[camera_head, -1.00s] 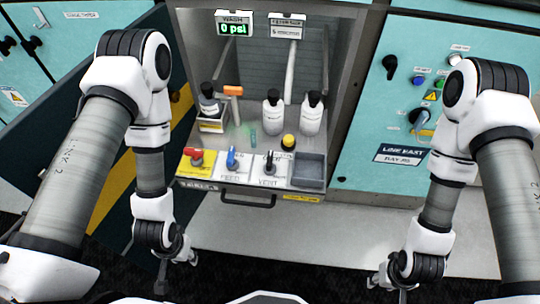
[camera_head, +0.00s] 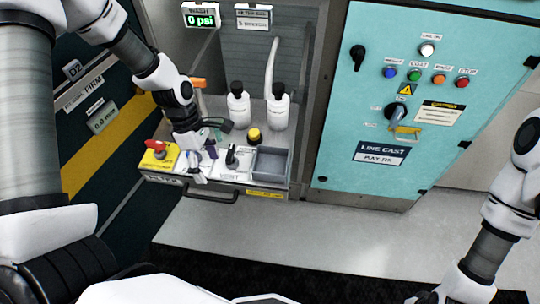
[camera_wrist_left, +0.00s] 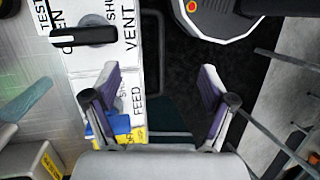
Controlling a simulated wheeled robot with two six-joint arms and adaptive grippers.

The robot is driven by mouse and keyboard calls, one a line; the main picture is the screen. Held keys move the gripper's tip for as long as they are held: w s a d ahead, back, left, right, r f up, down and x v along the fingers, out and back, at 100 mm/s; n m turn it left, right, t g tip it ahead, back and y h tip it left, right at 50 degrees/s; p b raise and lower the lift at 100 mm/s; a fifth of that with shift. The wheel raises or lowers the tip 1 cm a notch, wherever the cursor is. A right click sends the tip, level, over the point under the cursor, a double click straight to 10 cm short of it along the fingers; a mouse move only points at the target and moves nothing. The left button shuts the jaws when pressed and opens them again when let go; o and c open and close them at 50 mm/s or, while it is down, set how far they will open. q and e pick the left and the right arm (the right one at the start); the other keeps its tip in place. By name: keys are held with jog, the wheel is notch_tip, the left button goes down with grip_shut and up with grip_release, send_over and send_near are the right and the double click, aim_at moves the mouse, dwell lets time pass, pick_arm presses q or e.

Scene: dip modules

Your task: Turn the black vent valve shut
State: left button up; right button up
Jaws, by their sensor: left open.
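The black vent valve (camera_head: 231,157) stands on the white VENT plate of the panel. In the left wrist view its black bar handle (camera_wrist_left: 84,36) lies across the picture, its left end by the OPEN lettering. The SHUT lettering is partly hidden. My left gripper (camera_head: 198,166) is over the FEED plate, left of the vent valve in the head view. In the left wrist view its fingers (camera_wrist_left: 162,80) are spread and empty. The blue feed valve (camera_wrist_left: 97,122) shows behind one finger. My right arm is at the right edge, with its gripper out of view.
A red valve (camera_head: 155,147) sits left of my gripper. A grey tray (camera_head: 271,163), a yellow-topped knob (camera_head: 254,135) and white bottles (camera_head: 239,106) are close to the vent valve. A drawer handle (camera_head: 207,197) juts out below. The gauge (camera_head: 199,17) reads 0 psi.

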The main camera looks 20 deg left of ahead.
aim_at(229, 151)
pick_arm(q)
jog(key=w+r+t+h+b, duration=0.1)
jog(key=w+r+t, duration=0.2)
jog(key=w+r, duration=0.3)
jog(key=b+x, duration=0.2)
jog(key=x, duration=0.1)
jog(key=b+x, duration=0.1)
jog(key=x, duration=0.3)
jog(key=shift+w+a+f+b, duration=0.1)
jog(key=shift+a+f+b, duration=0.1)
jog(key=shift+b, duration=0.2)
jog(key=shift+f, duration=0.15)
jog(key=shift+c, duration=0.7)
jog(key=c, duration=1)
pick_arm(e)
jog(key=f, duration=0.5)
jog(key=shift+s+d+f, duration=0.15)
jog(key=shift+d+f, duration=0.05)
jog(key=shift+d, duration=0.05)
